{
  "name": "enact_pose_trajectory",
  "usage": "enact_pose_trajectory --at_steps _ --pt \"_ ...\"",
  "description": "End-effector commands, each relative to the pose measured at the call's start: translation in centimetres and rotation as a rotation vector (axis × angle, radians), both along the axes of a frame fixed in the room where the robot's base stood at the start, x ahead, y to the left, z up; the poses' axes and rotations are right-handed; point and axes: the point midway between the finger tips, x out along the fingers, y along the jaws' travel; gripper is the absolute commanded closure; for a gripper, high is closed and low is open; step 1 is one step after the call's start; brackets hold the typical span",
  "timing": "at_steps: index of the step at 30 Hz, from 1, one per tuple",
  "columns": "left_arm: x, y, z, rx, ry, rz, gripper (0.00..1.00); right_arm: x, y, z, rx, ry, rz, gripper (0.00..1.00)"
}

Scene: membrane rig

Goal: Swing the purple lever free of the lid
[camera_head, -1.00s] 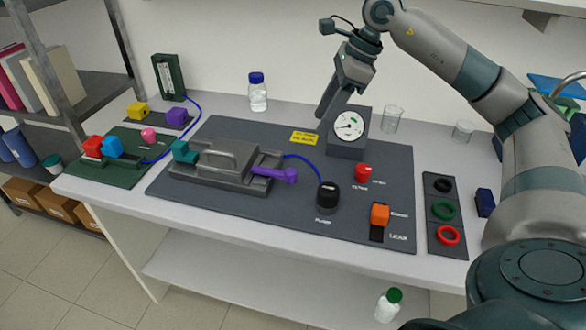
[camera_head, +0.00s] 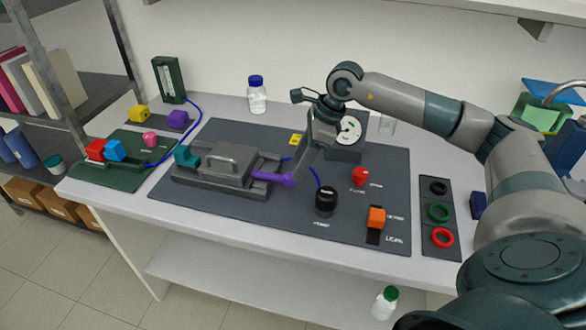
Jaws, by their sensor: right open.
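The purple lever (camera_head: 272,178) lies at the right end of the grey lid (camera_head: 226,163), its knob end pointing right, low over the dark mat. The lid has a raised handle and sits flat in its rig. A teal lever or clamp (camera_head: 187,157) is at the lid's left end. My right gripper (camera_head: 297,172) is lowered to the knob end of the lever, with its fingers just above or beside it. It is open; whether it touches the lever I cannot tell. My left gripper is out of view.
A black knob (camera_head: 326,201), a red knob (camera_head: 359,177) and an orange switch (camera_head: 376,217) stand right of the lever. A gauge (camera_head: 348,135) is behind my gripper, partly hidden. A blue tube runs behind the lever. The mat's front (camera_head: 230,208) is clear.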

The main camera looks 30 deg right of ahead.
Motion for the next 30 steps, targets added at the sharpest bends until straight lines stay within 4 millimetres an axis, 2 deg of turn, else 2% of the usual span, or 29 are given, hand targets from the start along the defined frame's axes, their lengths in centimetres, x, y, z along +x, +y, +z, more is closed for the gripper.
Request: enact_pose_trajectory --at_steps 1,9,22,27,28,30 --pt "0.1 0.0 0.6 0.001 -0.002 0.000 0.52 0.1 0.4 -0.6 0.001 0.005 0.001 0.56" --pt "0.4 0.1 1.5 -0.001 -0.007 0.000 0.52 0.8 1.3 -3.6 0.000 0.002 0.000 0.56" --pt "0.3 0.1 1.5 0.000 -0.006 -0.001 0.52 1.0 1.5 -4.2 0.000 0.000 0.000 0.56" --pt "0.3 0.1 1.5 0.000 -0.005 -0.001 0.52 1.0 1.4 -4.2 0.000 0.000 0.000 0.96" --pt "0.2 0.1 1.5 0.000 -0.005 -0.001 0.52 1.0 1.4 -4.2 0.000 0.000 0.000 1.00" --pt "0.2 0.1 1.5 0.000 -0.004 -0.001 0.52 1.0 1.4 -4.2 0.000 0.000 0.000 1.00"
